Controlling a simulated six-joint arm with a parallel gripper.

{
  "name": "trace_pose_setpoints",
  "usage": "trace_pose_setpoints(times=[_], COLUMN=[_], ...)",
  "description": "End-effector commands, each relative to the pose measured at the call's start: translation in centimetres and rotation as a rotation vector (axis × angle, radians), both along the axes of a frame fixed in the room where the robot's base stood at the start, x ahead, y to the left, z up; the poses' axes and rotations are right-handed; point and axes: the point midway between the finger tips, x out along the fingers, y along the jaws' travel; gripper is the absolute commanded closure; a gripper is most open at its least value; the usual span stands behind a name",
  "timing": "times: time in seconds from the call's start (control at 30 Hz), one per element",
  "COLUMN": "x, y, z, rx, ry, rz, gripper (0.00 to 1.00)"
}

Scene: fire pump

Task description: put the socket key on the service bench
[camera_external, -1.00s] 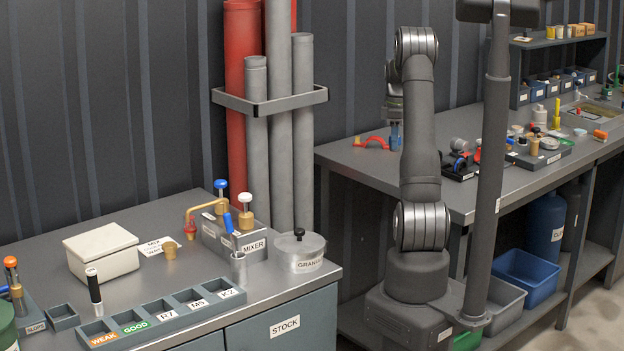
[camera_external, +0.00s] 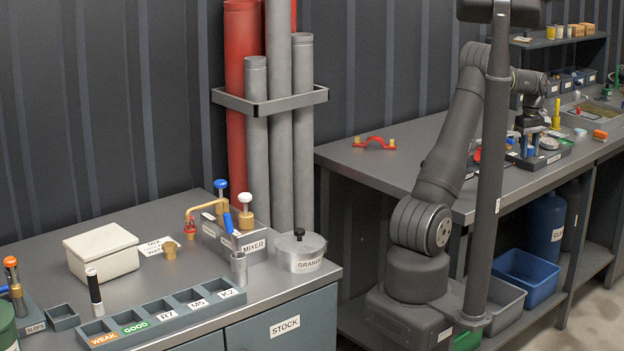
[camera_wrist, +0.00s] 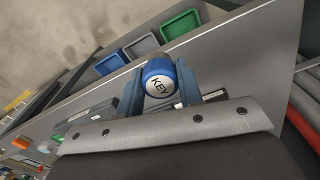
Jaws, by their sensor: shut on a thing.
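The socket key (camera_wrist: 160,80) has a round blue head with a white disc marked KEY. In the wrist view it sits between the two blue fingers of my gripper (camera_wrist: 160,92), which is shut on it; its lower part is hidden. In the external view my gripper (camera_external: 532,128) points down above the right-hand bench (camera_external: 350,160), by the grey tray of small parts. I cannot tell whether the key touches anything below. The grey bench top also shows in the wrist view (camera_wrist: 235,45). No label tells which bench is the service bench.
A grey post (camera_external: 490,180) stands in front. Blue (camera_external: 528,276) and grey bins sit below. A labelled bench (camera_external: 190,225) stands left.

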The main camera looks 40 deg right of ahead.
Motion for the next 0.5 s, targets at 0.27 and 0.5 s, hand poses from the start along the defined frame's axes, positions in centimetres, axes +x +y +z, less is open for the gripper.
trace_pose_setpoints(times=[0.27,0.5], x=[2.0,7.4], y=[-1.0,-2.0], z=[-2.0,-5.3], rx=[0.001,0.001], ry=[0.0,0.0], rz=[-0.022,-0.02], gripper=[0.91,0.91])
